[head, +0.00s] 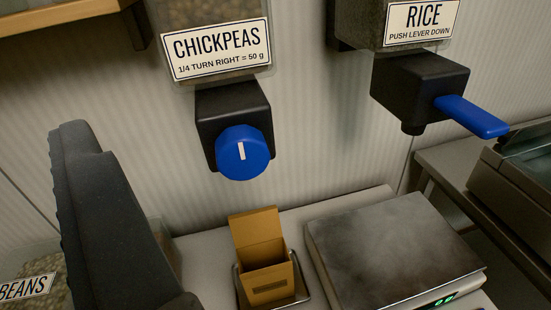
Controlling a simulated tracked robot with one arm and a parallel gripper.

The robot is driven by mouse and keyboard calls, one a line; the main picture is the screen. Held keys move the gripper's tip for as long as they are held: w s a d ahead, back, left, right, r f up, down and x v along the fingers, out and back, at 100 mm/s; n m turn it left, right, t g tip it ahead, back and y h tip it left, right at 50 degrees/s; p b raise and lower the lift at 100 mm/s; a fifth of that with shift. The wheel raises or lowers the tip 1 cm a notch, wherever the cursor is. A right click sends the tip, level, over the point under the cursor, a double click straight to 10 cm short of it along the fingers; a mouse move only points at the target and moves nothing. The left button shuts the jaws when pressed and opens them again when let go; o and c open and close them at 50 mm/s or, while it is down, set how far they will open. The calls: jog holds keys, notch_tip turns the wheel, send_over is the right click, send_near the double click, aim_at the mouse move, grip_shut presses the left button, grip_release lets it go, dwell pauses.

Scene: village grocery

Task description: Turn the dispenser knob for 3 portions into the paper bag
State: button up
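The blue round dispenser knob (244,153) sits on the front of a black block under the chickpeas dispenser (200,15). Its white mark stands about upright. The dispenser label (217,49) reads "CHICKPEAS, 1/4 TURN RIGHT = 50 g". The open brown paper bag (267,283) stands upright below the knob, in a small metal tray; its inside bottom is hidden. One dark finger of my gripper (105,225) shows at the left, apart from the knob and the bag. The other finger does not show, so its opening is unclear.
A rice dispenser with a blue lever (472,115) hangs at the upper right. A scale (390,245) with a lit green display stands right of the bag. A bin labelled "BEANS" (28,288) is at the lower left. A wooden shelf (60,14) juts in at the upper left.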

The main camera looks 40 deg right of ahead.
jog(key=d+f+m+g+h+p, duration=0.1)
jog(key=d+f+h, duration=0.3)
jog(key=f, duration=0.2)
jog(key=m+g+h+p, duration=0.1)
jog(key=g+h, duration=0.1)
jog(key=h, duration=0.1)
send_near(244, 160)
jog(key=b+x, duration=0.1)
jog(key=x, duration=0.8)
jog(key=shift+f, duration=0.1)
jog(key=c, duration=1)
jog(key=shift+o, duration=0.2)
jog(key=shift+d, duration=0.25)
jog(key=shift+a+m, duration=0.2)
jog(key=shift+m, duration=0.1)
